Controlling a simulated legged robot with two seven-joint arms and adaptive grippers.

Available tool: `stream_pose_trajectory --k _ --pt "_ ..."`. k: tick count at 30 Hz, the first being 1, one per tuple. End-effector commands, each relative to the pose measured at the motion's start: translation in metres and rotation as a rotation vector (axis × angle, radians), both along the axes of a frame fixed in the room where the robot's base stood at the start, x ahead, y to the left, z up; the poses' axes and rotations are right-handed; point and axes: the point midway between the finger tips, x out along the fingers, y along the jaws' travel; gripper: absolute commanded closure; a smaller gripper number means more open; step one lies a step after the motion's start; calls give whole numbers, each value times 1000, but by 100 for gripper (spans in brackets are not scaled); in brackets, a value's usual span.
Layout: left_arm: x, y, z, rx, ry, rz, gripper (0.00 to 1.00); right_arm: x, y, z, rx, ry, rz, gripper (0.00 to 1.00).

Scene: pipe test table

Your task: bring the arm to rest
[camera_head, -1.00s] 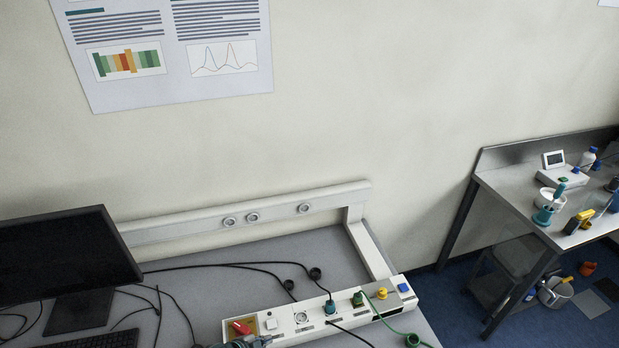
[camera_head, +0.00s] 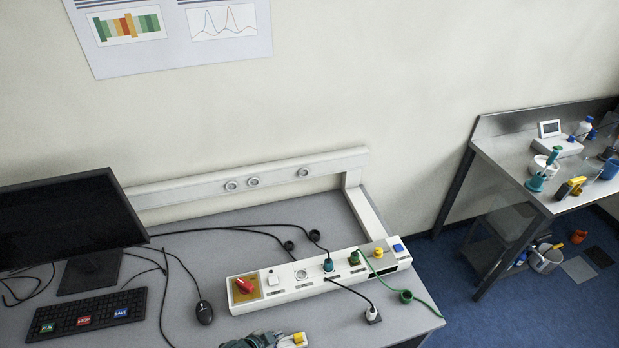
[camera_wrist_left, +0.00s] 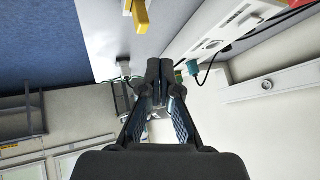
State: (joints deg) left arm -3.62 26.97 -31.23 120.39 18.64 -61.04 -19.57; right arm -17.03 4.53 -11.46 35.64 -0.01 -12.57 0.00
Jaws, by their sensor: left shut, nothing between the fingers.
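My left gripper (camera_head: 275,338) shows at the bottom edge of the head view, over the desk on the near side of the white socket panel (camera_head: 330,280). It is apart from the panel in the picture. In the left wrist view its two dark fingers (camera_wrist_left: 160,75) are together at the tips, with nothing between them. The panel carries a red switch (camera_head: 243,285), a teal plug (camera_head: 328,265), a green plug (camera_head: 354,258) and a blue button (camera_head: 398,247). My right gripper is not in view.
A yellow and white item (camera_head: 296,339) is beside my left gripper, cut by the frame. A monitor (camera_head: 70,228), a keyboard (camera_head: 88,315) and a mouse (camera_head: 204,312) are at the left. Black cables cross the desk. A steel bench (camera_head: 500,150) stands at the right.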

Motion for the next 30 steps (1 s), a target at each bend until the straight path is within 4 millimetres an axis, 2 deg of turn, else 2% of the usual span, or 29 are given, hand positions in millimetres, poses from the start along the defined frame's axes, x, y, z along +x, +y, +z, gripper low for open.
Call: stream_pose_trajectory --k 5,20,26,30 --pt "-38 17 4 -38 123 212 100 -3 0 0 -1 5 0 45" --pt "-157 112 7 -2 433 825 100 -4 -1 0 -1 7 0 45" --pt "-148 111 -47 12 457 831 100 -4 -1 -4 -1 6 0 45" --pt "-144 110 -89 20 471 827 100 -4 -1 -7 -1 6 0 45"
